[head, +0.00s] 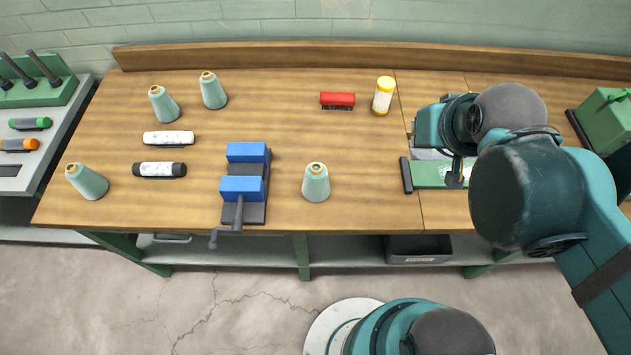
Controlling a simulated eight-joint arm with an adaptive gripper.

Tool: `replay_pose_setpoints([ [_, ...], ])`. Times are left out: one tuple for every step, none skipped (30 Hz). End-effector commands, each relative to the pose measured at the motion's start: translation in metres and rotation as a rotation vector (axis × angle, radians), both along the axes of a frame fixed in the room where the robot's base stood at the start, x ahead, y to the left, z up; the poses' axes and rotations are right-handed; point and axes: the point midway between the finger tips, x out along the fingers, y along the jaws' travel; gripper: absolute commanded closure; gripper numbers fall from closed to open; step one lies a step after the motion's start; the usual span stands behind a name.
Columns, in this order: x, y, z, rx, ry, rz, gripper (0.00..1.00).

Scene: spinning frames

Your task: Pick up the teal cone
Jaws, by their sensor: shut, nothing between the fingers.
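Several teal cones stand upright on the wooden workbench (290,120). One teal cone (316,184) stands alone near the front edge, right of the blue vise. Two more stand at the back left, one cone (164,105) in front of another cone (214,92). Another cone (88,182) is at the front left corner. My gripper (455,180) is shut and empty, pointing down over the green board at the right, well to the right of all the cones. My arm partly hides it.
A blue vise (242,187) stands left of the nearest cone. Two rolls, one white (168,138) and one black-and-white (159,170), lie at left. The green board (430,176) lies at right.

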Motion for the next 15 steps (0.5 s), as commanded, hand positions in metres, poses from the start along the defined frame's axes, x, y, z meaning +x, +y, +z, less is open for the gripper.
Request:
replay_pose_setpoints([
  [0.0000, 0.0000, 0.0000, 0.000, 0.000, 0.000, 1.00],
  [0.0000, 0.0000, 0.0000, 0.000, 0.000, 0.000, 1.00],
  [0.0000, 0.0000, 0.0000, 0.000, 0.000, 0.000, 1.00],
  [0.0000, 0.0000, 0.0000, 0.000, 0.000, 0.000, 1.00],
  [0.0000, 0.0000, 0.0000, 0.000, 0.000, 0.000, 1.00],
  [0.0000, 0.0000, 0.0000, 0.000, 0.000, 0.000, 1.00],
  [0.0000, 0.0000, 0.0000, 0.000, 0.000, 0.000, 1.00],
  [0.0000, 0.0000, 0.0000, 0.000, 0.000, 0.000, 0.99],
  [0.0000, 0.0000, 0.0000, 0.000, 0.000, 0.000, 0.93],
  [0.0000, 0.0000, 0.0000, 0.000, 0.000, 0.000, 0.89],
  [0.0000, 0.0000, 0.0000, 0.000, 0.000, 0.000, 0.85],
  [0.0000, 0.0000, 0.0000, 0.000, 0.000, 0.000, 0.80],
  [0.0000, 0.0000, 0.0000, 0.000, 0.000, 0.000, 0.76],
  [0.0000, 0.0000, 0.0000, 0.000, 0.000, 0.000, 0.72],
  [0.0000, 0.0000, 0.0000, 0.000, 0.000, 0.000, 0.67],
])
